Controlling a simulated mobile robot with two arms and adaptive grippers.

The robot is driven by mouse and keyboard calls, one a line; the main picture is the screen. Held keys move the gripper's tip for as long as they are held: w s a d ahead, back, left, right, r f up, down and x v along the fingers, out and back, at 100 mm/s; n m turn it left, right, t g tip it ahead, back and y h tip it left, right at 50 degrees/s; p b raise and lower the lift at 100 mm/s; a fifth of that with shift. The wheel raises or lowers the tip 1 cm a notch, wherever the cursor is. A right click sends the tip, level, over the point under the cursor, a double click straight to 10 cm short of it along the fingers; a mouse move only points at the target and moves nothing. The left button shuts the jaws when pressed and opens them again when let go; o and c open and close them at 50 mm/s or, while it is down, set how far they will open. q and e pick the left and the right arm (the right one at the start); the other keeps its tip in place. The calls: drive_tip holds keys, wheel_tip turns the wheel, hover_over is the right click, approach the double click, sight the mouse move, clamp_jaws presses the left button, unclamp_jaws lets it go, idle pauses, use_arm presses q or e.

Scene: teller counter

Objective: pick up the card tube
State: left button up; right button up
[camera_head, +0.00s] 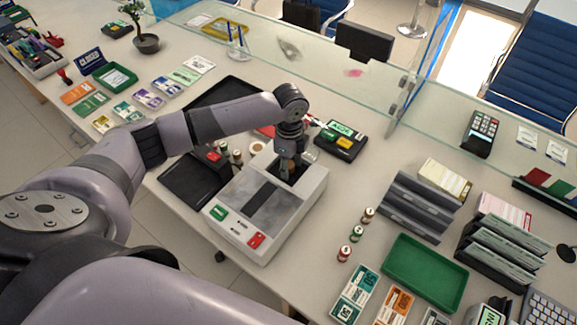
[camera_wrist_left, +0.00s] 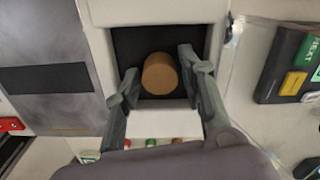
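The card tube (camera_wrist_left: 160,74) is a short brown cylinder, seen end-on in the left wrist view. It stands in the dark square recess of a white-and-grey counter machine (camera_head: 240,238). My left gripper (camera_head: 288,172) reaches down over that recess in the head view. In the left wrist view the two fingers (camera_wrist_left: 158,72) are spread, one on each side of the tube. A gap shows on the left; the right finger is close, and I cannot tell if it touches. In the head view the gripper hides the tube. My right gripper is not in view.
A dark keypad box (camera_head: 341,139) stands just behind the machine. Small rolls (camera_head: 357,233) stand to its right, near a green tray (camera_head: 425,272) and grey racks (camera_head: 417,207). A glass screen (camera_head: 340,75) runs along the back of the counter.

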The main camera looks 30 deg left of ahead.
use_arm(q)
drive_tip(key=c, duration=0.4)
drive_tip(key=shift+r, duration=0.1)
